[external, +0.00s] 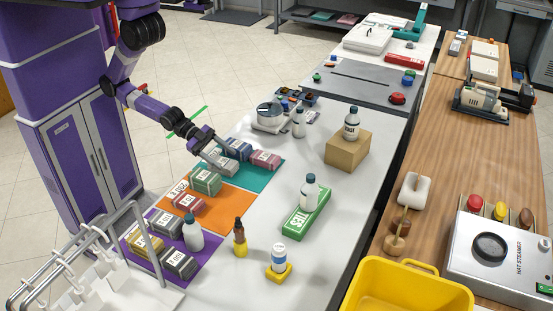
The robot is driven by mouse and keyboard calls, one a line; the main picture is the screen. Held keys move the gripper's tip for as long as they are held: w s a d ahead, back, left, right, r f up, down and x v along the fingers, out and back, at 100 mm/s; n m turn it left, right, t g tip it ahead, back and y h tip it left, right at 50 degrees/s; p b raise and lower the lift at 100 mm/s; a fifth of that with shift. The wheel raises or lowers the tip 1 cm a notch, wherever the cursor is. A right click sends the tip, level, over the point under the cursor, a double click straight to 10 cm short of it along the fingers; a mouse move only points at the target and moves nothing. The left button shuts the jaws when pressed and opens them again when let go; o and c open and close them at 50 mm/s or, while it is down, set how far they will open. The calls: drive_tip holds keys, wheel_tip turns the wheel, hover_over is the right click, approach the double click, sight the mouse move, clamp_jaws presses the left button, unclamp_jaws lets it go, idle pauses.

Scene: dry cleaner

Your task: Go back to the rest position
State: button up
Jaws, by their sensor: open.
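My gripper (213,150) is at the end of my purple arm, over the near edge of the teal mat (262,178). It is open, with its fingers close to a grey labelled bundle (220,163) on that mat. I cannot tell whether they touch it. A second grey bundle (238,149) and a dark pink one (265,159) also lie on the teal mat. The purple mat (200,262) bears yellow and grey bundles.
A bottle (310,190) stands on a green block (307,216), another (351,124) on a cardboard box (346,150). A wire rack (60,262) stands front left. A yellow bin (405,283) is front right. The white table's middle is mostly clear.

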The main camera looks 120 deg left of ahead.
drive_tip(key=s+a+r+n+t+y+b, duration=0.1)
drive_tip(key=s+r+n+b, duration=0.3)
drive_tip(key=s, duration=0.9)
drive_tip(key=shift+s+r+n, duration=0.15)
drive_tip(key=shift+r+n, duration=0.05)
drive_tip(key=shift+n, duration=0.1)
